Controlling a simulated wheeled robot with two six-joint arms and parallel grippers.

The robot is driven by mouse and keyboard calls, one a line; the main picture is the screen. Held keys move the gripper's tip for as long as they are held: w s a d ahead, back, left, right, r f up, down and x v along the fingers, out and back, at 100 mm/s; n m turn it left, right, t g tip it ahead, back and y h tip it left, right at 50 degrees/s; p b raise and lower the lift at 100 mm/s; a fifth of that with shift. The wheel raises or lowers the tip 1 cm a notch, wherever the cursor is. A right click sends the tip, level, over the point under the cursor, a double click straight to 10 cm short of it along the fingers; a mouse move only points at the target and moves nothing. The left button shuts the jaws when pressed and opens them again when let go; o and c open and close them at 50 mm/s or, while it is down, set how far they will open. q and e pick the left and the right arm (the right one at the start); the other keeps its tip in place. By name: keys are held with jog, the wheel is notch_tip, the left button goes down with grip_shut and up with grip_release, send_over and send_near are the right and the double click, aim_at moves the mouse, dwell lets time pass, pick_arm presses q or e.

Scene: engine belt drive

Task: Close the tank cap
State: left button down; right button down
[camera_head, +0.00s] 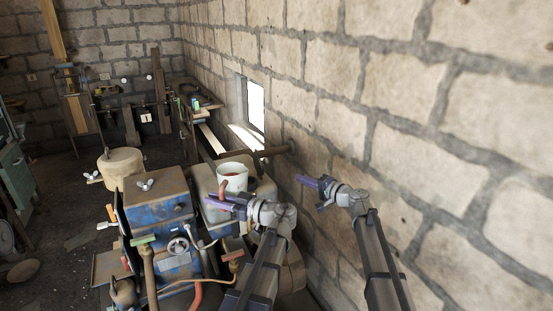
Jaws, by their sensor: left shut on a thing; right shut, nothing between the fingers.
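The engine has a blue block (160,218) and a pale grey tank (203,182) behind it, near the wall. My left gripper (222,203), with purple fingers, is over the tank's near side, shut on a small reddish-brown piece (224,188). I cannot tell whether this piece is the tank cap; the fingers hide part of it. A pale cup-like vessel (233,178) with a reddish inside stands on the tank, just behind this gripper. My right gripper (312,183) is shut and empty, in the air right of the engine, before the stone wall.
The stone wall (400,90) runs close along the right. A pipe (273,151) reaches from it behind the tank.

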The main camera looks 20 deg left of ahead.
aim_at(262, 161)
jog(key=shift+m+t+y, duration=0.3)
jog(key=shift+m+t, duration=0.5)
jog(key=w+r, duration=0.2)
jog(key=w, duration=0.1)
jog(key=shift+w+a+r, duration=0.3)
jog(key=shift+r, duration=0.1)
jog(key=a, duration=0.7)
jog(key=w+a, duration=0.1)
jog(key=a, duration=0.3)
jog(key=shift+a+f, duration=0.2)
jog(key=shift+f, duration=0.05)
jog(key=shift+a, duration=0.1)
jog(key=shift+s+r+n, duration=0.1)
jog(key=shift+r+n, duration=0.05)
jog(key=shift+n, duration=0.15)
jog(key=shift+s+a+p, duration=0.1)
jog(key=shift+a+p, duration=0.05)
jog(key=shift+p, duration=0.2)
